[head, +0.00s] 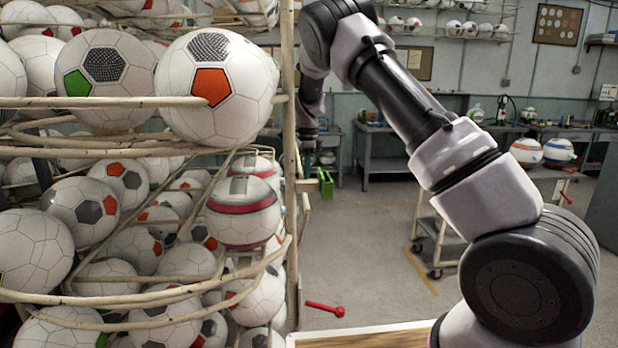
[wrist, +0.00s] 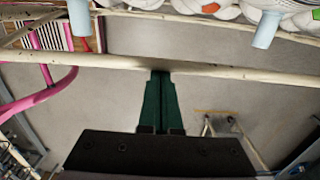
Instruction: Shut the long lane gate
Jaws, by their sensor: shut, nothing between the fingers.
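My gripper (wrist: 160,76) is shut and empty in the wrist view, its dark green fingers together. Its tips meet the lower edge of a long cream bar (wrist: 235,73) in the picture; I cannot tell if they touch it. The bar crosses nearly the whole view and may be part of the long lane gate, but I cannot tell for sure. In the head view my arm reaches behind the cream rack post (head: 291,200), and my fingertips cannot be made out there.
A wire rack (head: 130,102) full of balls fills the left of the head view. A red handle (head: 325,308) sticks out low beside it. A pink curved tube (wrist: 45,95) is at the wrist view's left. A trolley (head: 437,245) and workbench (head: 390,132) stand behind; floor between is clear.

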